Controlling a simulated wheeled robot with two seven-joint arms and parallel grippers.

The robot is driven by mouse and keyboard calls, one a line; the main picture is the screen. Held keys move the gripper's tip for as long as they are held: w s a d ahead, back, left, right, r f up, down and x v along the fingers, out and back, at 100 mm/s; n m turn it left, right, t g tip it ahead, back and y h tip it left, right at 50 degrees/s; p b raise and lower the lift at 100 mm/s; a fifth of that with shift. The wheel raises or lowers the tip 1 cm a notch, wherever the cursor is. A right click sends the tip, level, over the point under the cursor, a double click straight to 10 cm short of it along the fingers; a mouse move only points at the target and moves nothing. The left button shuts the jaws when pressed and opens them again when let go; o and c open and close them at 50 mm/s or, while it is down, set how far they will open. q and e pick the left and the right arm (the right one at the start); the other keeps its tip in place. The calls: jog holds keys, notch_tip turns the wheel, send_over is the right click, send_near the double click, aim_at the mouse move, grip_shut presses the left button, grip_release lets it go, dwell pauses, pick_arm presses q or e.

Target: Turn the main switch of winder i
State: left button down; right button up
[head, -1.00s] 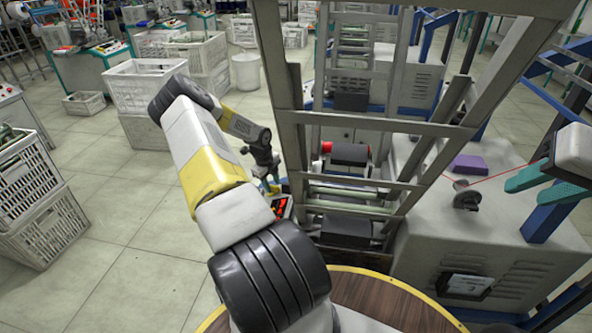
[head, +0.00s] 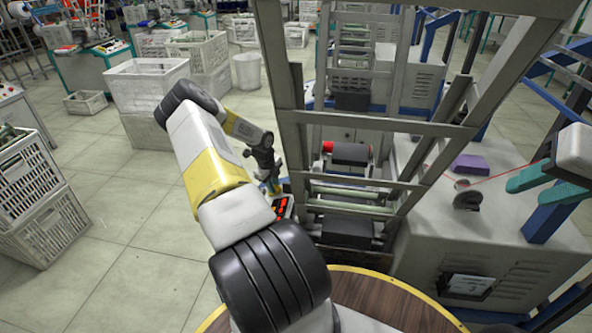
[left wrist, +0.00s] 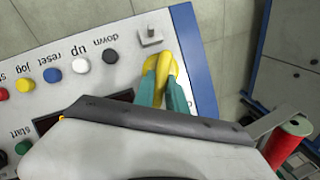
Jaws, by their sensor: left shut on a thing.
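The winder's control panel (left wrist: 100,37) fills the left part of the left wrist view, with coloured buttons and a blue right edge. It also shows in the head view (head: 284,206), small and partly covered. A grey fitting (left wrist: 150,36) sits on the panel just beyond the fingertips.
The winder's grey metal frame (head: 290,140) stands close to the right of my left arm. A red spool (left wrist: 287,140) shows at the lower right of the left wrist view. White crates (head: 145,85) stand at the back left.

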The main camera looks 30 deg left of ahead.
pick_arm(q)
jog(key=n+g, duration=0.1)
jog(key=n, duration=0.2)
jog(key=w+n+g, duration=0.1)
jog(key=n, duration=0.2)
jog(key=shift+w, duration=0.15)
jog(key=n, duration=0.1)
jog(key=n+g+h, duration=0.1)
jog(key=n, duration=0.1)
jog(key=n+g, duration=0.1)
jog(key=shift+w+a+n, duration=0.25)
jog(key=shift+w+n, duration=0.15)
dwell(0.4)
jog(key=c, duration=1.4)
grip_release()
jog(key=shift+o, duration=0.2)
jog(key=shift+r, duration=0.1)
notch_tip(320, 180, up, 8)
jog(key=w+a, duration=0.1)
jog(key=shift+a+f, duration=0.15)
jog(key=shift+f, duration=0.1)
